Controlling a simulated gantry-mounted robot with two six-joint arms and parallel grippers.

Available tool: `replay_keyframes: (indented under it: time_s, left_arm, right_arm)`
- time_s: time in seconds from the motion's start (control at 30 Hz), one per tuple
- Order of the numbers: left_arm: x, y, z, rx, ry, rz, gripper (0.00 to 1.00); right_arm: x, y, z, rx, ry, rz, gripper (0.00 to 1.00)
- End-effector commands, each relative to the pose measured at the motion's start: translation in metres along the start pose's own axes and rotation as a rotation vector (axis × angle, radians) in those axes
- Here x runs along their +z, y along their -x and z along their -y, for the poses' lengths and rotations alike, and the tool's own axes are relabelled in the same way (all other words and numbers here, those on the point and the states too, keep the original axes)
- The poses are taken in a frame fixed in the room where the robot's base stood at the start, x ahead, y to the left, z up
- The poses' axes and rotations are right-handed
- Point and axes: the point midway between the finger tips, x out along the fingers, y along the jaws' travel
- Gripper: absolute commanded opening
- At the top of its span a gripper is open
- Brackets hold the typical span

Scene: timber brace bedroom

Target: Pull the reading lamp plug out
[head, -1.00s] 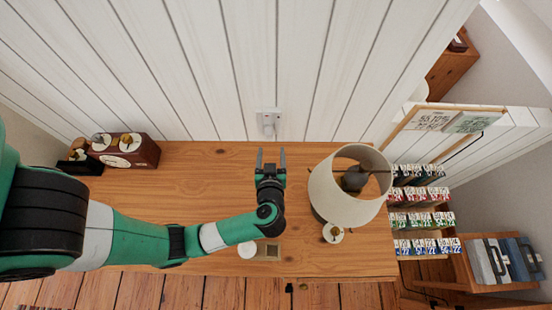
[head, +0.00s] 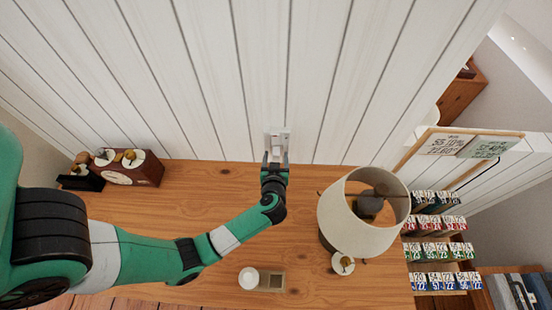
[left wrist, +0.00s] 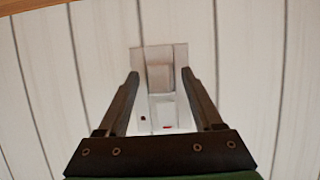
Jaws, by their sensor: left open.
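The white wall outlet (head: 285,133) is on the white plank wall behind the table, and a pale plug (head: 277,145) sits in it. My left gripper (head: 275,158) is open, its fingers pointing at the wall. In the left wrist view the open fingers (left wrist: 160,95) stand on either side of the plug (left wrist: 160,78), with gaps to it. The outlet plate (left wrist: 180,54) shows around the plug. The reading lamp (head: 350,225) stands on the table to the right of my gripper. My right gripper is out of view.
The wooden table (head: 190,205) is mostly clear. A wooden clock (head: 140,170) stands at its back left. A white cup (head: 249,278) is near the front. Rows of small labelled boxes (head: 437,228) are at the right.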

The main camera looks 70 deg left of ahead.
Motion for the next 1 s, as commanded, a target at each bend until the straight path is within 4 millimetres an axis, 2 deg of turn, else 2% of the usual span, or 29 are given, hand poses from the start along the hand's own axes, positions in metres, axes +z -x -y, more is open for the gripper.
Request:
replay_keyframes:
  time_s: [0.27, 0.6, 0.67, 0.77, 0.8, 0.97, 1.0]
  left_arm:
    - [-0.0004, -0.0025, -0.0002, 0.001, 0.0, 0.0, 0.68]
    - [-0.0004, -0.0023, -0.0001, 0.001, 0.0, 0.0, 0.08]
    - [-0.0003, -0.0023, -0.0001, 0.001, 0.0, 0.0, 0.0]
    - [-0.0003, -0.0023, -0.0001, 0.001, 0.0, 0.0, 0.0]
    - [-0.0003, -0.0022, -0.0001, 0.001, 0.0, 0.0, 0.28]
    - [-0.0003, -0.0022, -0.0001, 0.001, 0.001, 0.0, 0.0]
    - [-0.0003, -0.0022, -0.0001, 0.001, 0.001, 0.0, 0.0]
  right_arm:
    - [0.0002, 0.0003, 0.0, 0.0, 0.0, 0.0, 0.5]
    - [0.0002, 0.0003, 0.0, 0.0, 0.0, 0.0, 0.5]
    - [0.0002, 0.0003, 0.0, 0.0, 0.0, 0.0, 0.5]
    - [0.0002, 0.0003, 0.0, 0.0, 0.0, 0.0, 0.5]
    - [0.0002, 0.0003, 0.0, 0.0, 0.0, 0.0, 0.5]
    - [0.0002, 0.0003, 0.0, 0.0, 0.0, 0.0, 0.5]
    - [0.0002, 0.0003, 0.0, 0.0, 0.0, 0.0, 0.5]
